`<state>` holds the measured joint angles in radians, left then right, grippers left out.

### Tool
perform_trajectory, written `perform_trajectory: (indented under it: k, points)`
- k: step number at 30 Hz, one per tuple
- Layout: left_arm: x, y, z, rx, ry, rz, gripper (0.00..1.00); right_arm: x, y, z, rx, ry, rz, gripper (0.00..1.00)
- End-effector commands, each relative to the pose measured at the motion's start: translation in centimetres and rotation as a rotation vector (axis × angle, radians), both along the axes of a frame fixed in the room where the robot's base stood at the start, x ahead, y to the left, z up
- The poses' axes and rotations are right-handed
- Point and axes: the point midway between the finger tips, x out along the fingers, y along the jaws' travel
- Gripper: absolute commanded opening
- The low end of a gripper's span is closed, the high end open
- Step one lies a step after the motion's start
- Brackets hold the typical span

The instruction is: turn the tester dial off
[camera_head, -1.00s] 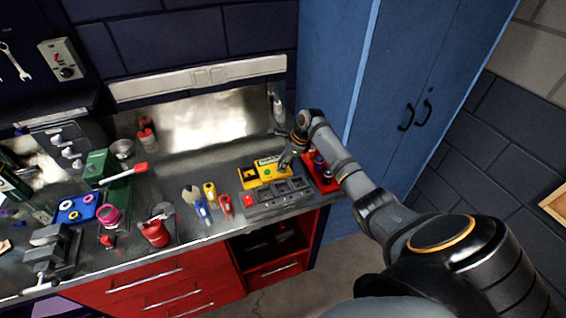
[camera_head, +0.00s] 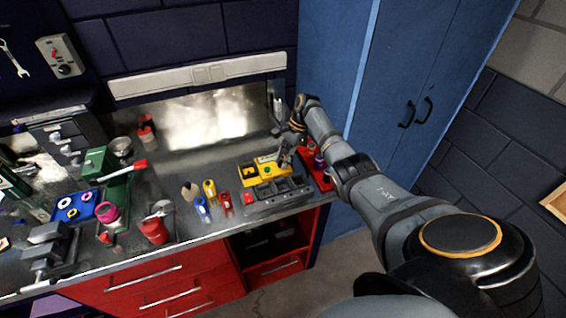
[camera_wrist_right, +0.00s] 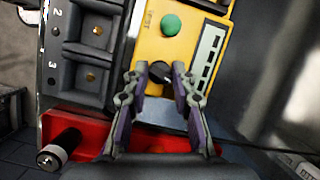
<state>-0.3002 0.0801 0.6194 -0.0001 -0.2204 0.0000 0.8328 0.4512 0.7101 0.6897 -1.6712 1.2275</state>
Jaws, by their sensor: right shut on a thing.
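The yellow tester (camera_head: 258,178) stands on the bench toward its right end. In the right wrist view the tester (camera_wrist_right: 148,45) shows a green round button (camera_wrist_right: 170,25) and a display with dark bars (camera_wrist_right: 208,55). Its dark dial (camera_wrist_right: 160,77) lies between my fingertips, partly hidden by them. My right gripper (camera_wrist_right: 160,70) is shut on the dial; in the head view this gripper (camera_head: 286,158) reaches down onto the tester's right end. The dial's setting cannot be read. My left gripper is not in view.
A grey compartment tray (camera_head: 280,190) sits in front of the tester, and a red holder (camera_head: 316,172) to its right. A blue cabinet (camera_head: 385,110) stands at the right. Bench space behind the tools is clear.

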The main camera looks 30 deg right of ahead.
Motion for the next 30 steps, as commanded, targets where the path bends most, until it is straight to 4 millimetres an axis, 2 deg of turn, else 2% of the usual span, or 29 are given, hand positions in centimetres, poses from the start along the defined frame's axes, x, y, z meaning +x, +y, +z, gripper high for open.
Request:
perform_trajectory:
  k: [1, 12, 19, 30]
  points:
    - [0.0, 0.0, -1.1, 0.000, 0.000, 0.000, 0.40, 0.2, 0.0, -0.4, 0.002, -0.005, 0.038, 0.00]
    - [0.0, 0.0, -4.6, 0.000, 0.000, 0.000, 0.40, 0.4, 0.0, -0.3, 0.000, -0.006, 0.278, 0.00]
    - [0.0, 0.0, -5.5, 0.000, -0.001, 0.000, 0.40, 0.4, 0.0, -0.1, -0.002, -0.006, 0.349, 0.00]
    - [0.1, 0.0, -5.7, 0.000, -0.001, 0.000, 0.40, 0.4, -0.1, 0.1, -0.002, -0.006, 0.371, 0.00]
